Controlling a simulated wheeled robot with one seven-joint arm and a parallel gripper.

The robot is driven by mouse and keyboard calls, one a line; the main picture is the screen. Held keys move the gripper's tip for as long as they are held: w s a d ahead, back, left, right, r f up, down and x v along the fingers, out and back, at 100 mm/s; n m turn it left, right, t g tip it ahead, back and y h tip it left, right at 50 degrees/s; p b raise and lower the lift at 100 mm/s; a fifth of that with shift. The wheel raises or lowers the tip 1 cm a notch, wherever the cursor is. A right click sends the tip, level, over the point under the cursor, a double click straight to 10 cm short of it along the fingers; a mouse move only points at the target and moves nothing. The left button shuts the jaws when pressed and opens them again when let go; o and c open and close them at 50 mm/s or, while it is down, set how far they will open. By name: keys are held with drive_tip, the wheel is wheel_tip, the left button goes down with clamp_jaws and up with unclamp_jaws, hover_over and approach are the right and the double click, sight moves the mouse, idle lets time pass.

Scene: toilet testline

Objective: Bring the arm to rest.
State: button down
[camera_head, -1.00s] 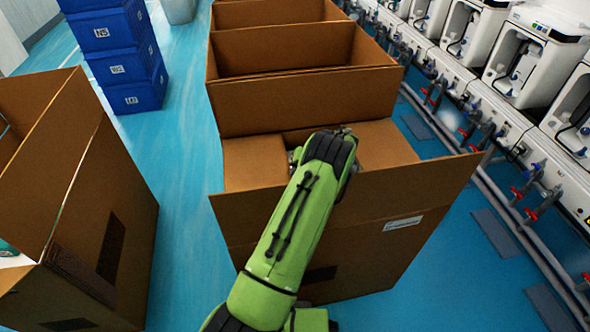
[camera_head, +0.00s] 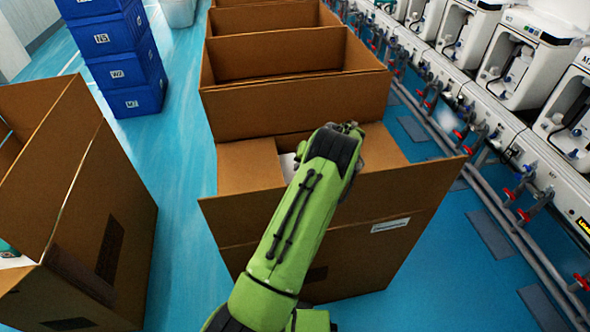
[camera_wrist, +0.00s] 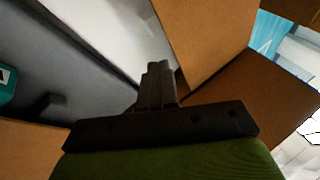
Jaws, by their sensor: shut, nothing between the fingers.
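My green arm reaches up over the near cardboard box (camera_head: 335,250) in the head view, with its dark wrist at the box opening. The gripper fingers are hidden behind the wrist in that view. In the wrist view my gripper (camera_wrist: 158,72) is shut, its dark fingers together with nothing between them. Brown cardboard walls (camera_wrist: 205,40) stand close to the right of the fingers. A grey and white surface (camera_wrist: 75,65) lies beyond them on the left.
More open boxes (camera_head: 290,105) stand in a row behind the near one. Another open box (camera_head: 100,240) is at the left. Blue crates (camera_head: 115,60) are stacked at upper left. White machines and pipes (camera_head: 520,60) line the right. Blue floor (camera_head: 185,190) is clear between the boxes.

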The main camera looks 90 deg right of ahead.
drive_tip(key=s+r, duration=0.2)
drive_tip(key=s, duration=0.2)
drive_tip(key=shift+a+r+p, duration=0.25)
drive_tip(key=shift+r+p, duration=0.05)
drive_tip(key=shift+r, duration=0.1)
drive_tip(key=shift+s, duration=0.1)
